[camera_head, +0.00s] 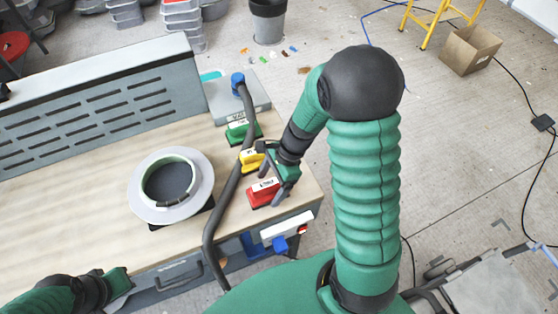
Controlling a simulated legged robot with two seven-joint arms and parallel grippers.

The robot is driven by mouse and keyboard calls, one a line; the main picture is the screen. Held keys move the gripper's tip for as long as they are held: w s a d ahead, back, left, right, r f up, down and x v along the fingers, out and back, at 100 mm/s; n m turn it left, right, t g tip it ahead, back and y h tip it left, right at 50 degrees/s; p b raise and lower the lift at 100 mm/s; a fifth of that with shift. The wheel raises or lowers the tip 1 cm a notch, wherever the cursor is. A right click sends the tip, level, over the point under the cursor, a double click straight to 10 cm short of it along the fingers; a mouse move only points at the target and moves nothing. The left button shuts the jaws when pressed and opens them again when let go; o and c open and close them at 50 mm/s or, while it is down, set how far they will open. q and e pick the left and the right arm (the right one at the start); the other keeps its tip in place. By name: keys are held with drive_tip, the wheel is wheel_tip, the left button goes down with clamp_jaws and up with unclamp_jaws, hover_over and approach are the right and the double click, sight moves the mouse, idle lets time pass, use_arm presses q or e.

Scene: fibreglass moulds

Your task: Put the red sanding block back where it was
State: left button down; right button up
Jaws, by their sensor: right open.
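The red sanding block (262,193) lies on the wooden bench top (75,205) near its right front corner, with a white label on top. My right gripper (273,180) is open, just behind and above the red block, with its fingers close to it; I cannot tell whether they touch. A yellow block (250,160) and a green block (240,131) lie behind the red one in a row. My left gripper (118,283) is at the lower left by the bench's front edge; its finger opening is not clear.
A round white ring mould (143,203) stands on the bench left of the blocks. A grey hose (233,185) runs between the mould and the blocks. A slotted grey panel (110,105) backs the bench. A grey box (222,97) sits at the far corner.

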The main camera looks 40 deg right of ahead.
drive_tip(key=w+p+v, duration=0.1)
drive_tip(key=v, duration=1.3)
drive_tip(key=s+a+f+n+h, duration=0.2)
drive_tip(key=a+n, duration=0.3)
drive_tip(key=n, duration=0.5)
drive_tip(key=s+a+f+n+t+h, duration=0.1)
drive_tip(key=a+n, duration=0.4)
drive_tip(key=n, duration=0.5)
wheel_tip(320, 180, down, 3)
drive_tip(key=shift+s+r+n+t+h, duration=0.2)
drive_tip(key=shift+s+n+t+h, duration=0.1)
drive_tip(key=shift+s+h, duration=0.35)
